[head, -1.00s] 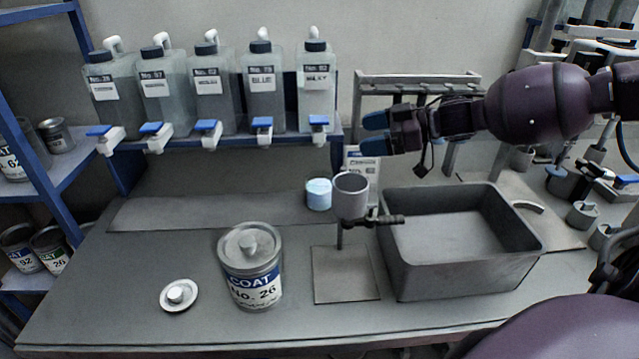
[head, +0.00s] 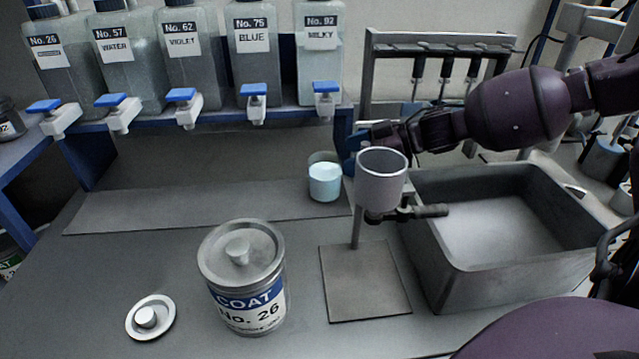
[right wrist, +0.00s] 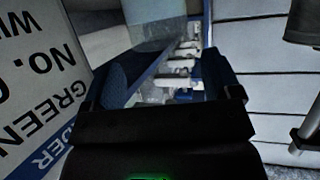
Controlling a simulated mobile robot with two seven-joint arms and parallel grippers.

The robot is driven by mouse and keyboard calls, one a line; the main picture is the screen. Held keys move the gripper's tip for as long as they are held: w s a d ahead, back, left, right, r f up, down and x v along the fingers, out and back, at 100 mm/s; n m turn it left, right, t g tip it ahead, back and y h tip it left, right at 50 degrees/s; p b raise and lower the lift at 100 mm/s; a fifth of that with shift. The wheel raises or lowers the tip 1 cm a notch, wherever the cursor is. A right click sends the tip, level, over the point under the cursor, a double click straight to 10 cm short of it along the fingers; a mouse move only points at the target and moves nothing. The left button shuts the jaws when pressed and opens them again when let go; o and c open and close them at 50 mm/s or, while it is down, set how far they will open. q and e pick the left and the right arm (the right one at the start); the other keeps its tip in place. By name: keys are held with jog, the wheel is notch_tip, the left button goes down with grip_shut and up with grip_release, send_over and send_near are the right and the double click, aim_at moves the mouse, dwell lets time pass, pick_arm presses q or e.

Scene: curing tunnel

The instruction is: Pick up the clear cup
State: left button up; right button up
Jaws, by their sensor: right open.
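The clear cup (head: 324,180) stands on the bench in the head view, holding pale blue liquid, just left of the grey cup on a stand. My right gripper (head: 354,148) is beside and slightly above it on the right, partly hidden behind the grey cup. In the right wrist view the blue-padded fingers of my right gripper (right wrist: 168,82) are apart, with nothing clearly held between them. A translucent shape at the top there may be the clear cup, but I cannot tell. My left gripper is not in view.
The grey cup (head: 381,180) on its stand is close in front of my right gripper. A grey bin (head: 445,285) stands to the right. A COAT can (head: 242,275) and a loose lid (head: 151,317) are in front. Dispensers (head: 262,60) line the back. A printed label (right wrist: 40,90) fills the wrist view's left.

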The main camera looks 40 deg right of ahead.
aim_at(326, 159)
jog(key=b+x, duration=0.3)
jog(key=x, duration=0.3)
jog(key=shift+d, duration=0.1)
jog(key=shift+w, duration=0.15)
jog(key=shift+a+r, duration=0.2)
jog(key=shift+a, duration=0.05)
jog(key=c, duration=0.6)
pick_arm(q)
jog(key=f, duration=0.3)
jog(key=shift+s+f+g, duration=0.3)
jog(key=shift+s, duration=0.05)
pick_arm(e)
jog(key=c, duration=0.6)
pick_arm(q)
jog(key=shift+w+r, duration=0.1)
pick_arm(e)
jog(key=shift+r, duration=0.2)
